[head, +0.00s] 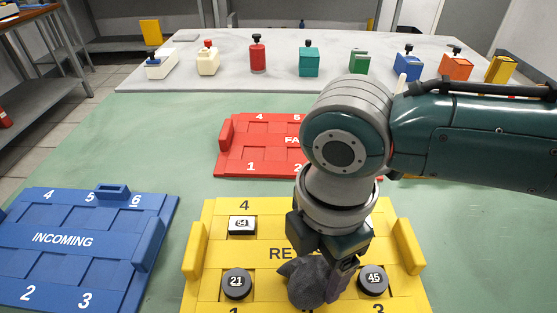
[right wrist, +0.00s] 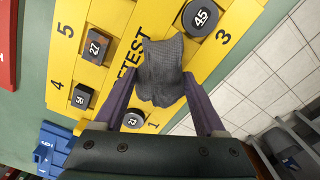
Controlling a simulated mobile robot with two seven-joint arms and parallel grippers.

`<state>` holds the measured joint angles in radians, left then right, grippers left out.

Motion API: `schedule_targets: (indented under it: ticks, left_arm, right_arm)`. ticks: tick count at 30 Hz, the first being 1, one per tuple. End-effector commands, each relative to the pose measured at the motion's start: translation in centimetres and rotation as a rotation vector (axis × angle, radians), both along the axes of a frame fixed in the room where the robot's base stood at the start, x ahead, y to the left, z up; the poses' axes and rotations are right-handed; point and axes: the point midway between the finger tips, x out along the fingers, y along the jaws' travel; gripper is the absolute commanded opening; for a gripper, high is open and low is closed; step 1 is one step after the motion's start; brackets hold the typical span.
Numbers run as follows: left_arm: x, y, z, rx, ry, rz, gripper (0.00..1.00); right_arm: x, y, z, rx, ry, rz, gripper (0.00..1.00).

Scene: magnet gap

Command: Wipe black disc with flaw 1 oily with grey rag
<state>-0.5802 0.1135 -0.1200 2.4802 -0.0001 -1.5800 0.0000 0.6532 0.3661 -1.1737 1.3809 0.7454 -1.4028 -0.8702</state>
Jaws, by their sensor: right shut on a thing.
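My right gripper (head: 338,268) is shut on the grey rag (head: 306,283), a dark crumpled cloth held over the front middle of the yellow RETEST tray (head: 199,213). In the right wrist view the rag (right wrist: 162,72) hangs between the purple fingers. A black disc marked 21 (head: 237,284) sits left of the rag, and a black disc marked 45 (head: 373,280) sits right of it. No flaw or oil is readable on either disc. The spot under the rag is hidden, so I cannot tell whether a disc lies there. My left gripper is out of view.
Square black pieces marked 64 (head: 242,226) and 27 (right wrist: 97,46) sit in the yellow tray's back row. A blue INCOMING tray (head: 140,215) is left, a red tray (head: 228,165) behind. Several bottles and boxes, including a red one (head: 257,55), line the pale rear surface.

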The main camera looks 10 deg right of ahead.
Motion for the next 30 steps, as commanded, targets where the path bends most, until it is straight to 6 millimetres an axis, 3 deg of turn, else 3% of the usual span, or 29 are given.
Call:
schedule_targets:
  ticks: [8,18,30]
  left_arm:
    - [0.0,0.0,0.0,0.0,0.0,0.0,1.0]
    - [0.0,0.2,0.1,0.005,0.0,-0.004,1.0]
    - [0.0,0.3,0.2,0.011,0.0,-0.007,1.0]
  right_arm:
    - [-0.1,0.6,0.0,0.001,0.001,0.002,0.18]
    - [-0.6,2.7,-0.1,0.0,0.002,0.001,0.18]
    - [-0.6,2.5,-0.1,-0.001,0.002,0.0,0.18]
